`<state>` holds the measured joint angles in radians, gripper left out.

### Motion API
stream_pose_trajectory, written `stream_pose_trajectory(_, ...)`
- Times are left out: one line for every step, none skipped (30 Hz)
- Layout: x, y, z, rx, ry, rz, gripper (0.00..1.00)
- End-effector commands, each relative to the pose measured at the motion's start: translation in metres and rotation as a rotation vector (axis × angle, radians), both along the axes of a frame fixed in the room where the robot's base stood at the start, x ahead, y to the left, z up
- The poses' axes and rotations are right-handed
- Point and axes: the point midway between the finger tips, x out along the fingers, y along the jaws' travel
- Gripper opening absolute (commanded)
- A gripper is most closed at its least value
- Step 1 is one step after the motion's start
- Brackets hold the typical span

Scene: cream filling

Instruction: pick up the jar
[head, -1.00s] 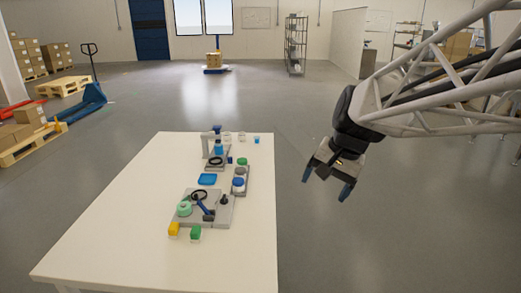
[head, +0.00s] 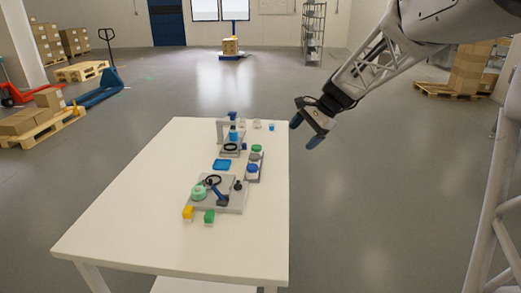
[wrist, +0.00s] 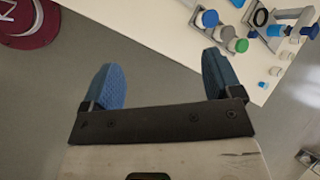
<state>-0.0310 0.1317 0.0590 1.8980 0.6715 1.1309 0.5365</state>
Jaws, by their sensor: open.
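Small clear jars (head: 257,124) stand near the table's far right corner, with a small blue-filled one (head: 271,127) beside them. Another blue container (head: 233,136) sits at the grey filling stand (head: 220,130). Which of these is the task's jar I cannot tell. My gripper (head: 306,131) hangs in the air just right of the table's far right edge, apart from the jars. Its two blue fingers are spread and empty. In the wrist view, my gripper (wrist: 163,78) has only floor between its fingers, and small jars (wrist: 275,71) show beyond the right finger.
The table's left side is clear.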

Motion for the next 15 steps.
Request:
stream_pose_trajectory(0.013,0.004,-0.005,0.016,0.016,-0.014,0.85)
stream_pose_trajectory(0.02,0.006,-0.008,0.026,0.026,-0.023,0.85)
stream_pose_trajectory(0.029,0.009,-0.01,0.04,0.038,-0.037,0.85)
stream_pose_trajectory(0.036,0.011,-0.012,0.049,0.048,-0.047,0.85)
stream_pose_trajectory(0.043,0.013,-0.015,0.059,0.057,-0.056,0.85)
stream_pose_trajectory(0.052,0.016,-0.018,0.073,0.069,-0.069,0.85)
stream_pose_trajectory(0.059,0.018,-0.021,0.082,0.079,-0.078,0.85)
stream_pose_trajectory(0.065,0.02,-0.023,0.093,0.088,-0.088,0.85)
stream_pose_trajectory(0.075,0.023,-0.027,0.106,0.101,-0.099,0.85)
stream_pose_trajectory(0.081,0.025,-0.029,0.115,0.11,-0.108,0.85)
stream_pose_trajectory(0.088,0.027,-0.033,0.126,0.121,-0.119,0.85)
stream_pose_trajectory(0.097,0.03,-0.036,0.139,0.133,-0.129,0.85)
stream_pose_trajectory(0.103,0.032,-0.039,0.148,0.144,-0.139,0.85)
stream_pose_trajectory(0.11,0.034,-0.043,0.159,0.155,-0.148,0.85)
stream_pose_trajectory(0.119,0.037,-0.046,0.171,0.166,-0.16,0.85)
